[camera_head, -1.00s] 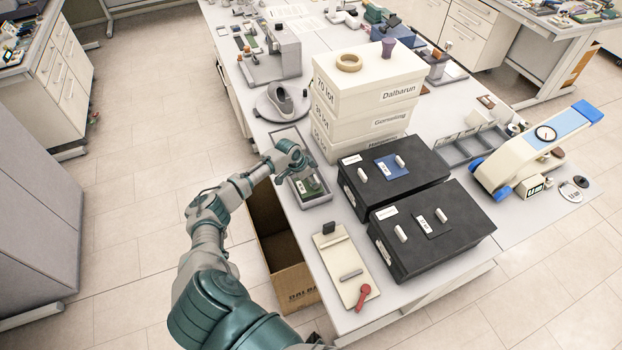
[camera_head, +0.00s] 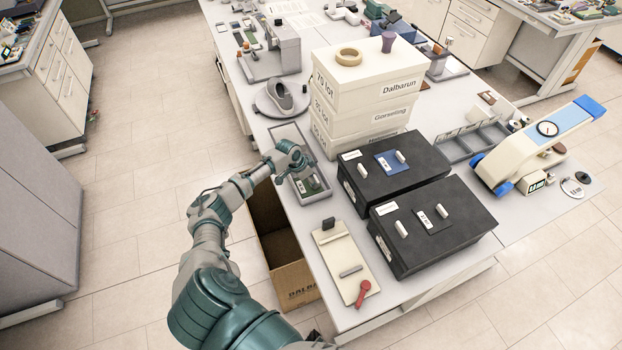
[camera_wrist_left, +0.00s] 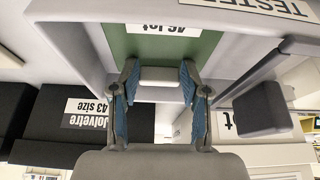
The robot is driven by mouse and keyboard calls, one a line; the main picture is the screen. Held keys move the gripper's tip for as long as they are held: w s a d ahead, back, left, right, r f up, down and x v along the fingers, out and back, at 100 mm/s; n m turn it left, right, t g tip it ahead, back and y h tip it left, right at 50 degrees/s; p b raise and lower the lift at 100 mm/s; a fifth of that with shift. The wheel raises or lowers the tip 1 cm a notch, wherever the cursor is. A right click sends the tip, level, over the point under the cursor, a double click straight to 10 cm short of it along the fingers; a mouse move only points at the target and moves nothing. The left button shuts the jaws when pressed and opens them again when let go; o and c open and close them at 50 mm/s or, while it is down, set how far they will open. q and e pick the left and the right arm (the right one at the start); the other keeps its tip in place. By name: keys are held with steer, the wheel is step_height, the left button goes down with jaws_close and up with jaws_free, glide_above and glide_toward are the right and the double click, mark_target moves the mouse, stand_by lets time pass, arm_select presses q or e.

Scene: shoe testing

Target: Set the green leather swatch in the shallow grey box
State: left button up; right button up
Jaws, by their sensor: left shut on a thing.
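The green leather swatch (camera_head: 314,184) with a white label lies within the rim of the shallow grey box (camera_head: 318,200) at the table's left edge. In the left wrist view the swatch (camera_wrist_left: 150,45) has a pale grip bar, and my left gripper (camera_wrist_left: 160,84) is shut on that bar with one finger at each end. In the head view my left gripper (camera_head: 301,172) covers part of the swatch. I cannot tell whether the swatch rests fully on the box floor. My right gripper is not in view.
Two black boxes (camera_head: 433,238) with gripped swatches on their lids stand to the right. Stacked white boxes (camera_head: 352,103) stand behind. A beige board (camera_head: 342,262) with a red-handled part lies in front. An open cardboard box (camera_head: 293,280) stands below the table edge.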

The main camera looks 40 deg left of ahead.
mark_target(300, 188)
arm_select(q)
steer(key=shift+d+f, duration=0.1)
steer(key=shift+d, duration=0.05)
steer(key=o, duration=1)
steer(key=v, duration=1.2)
steer(key=shift+w, duration=0.1)
steer(key=shift+f, duration=0.15)
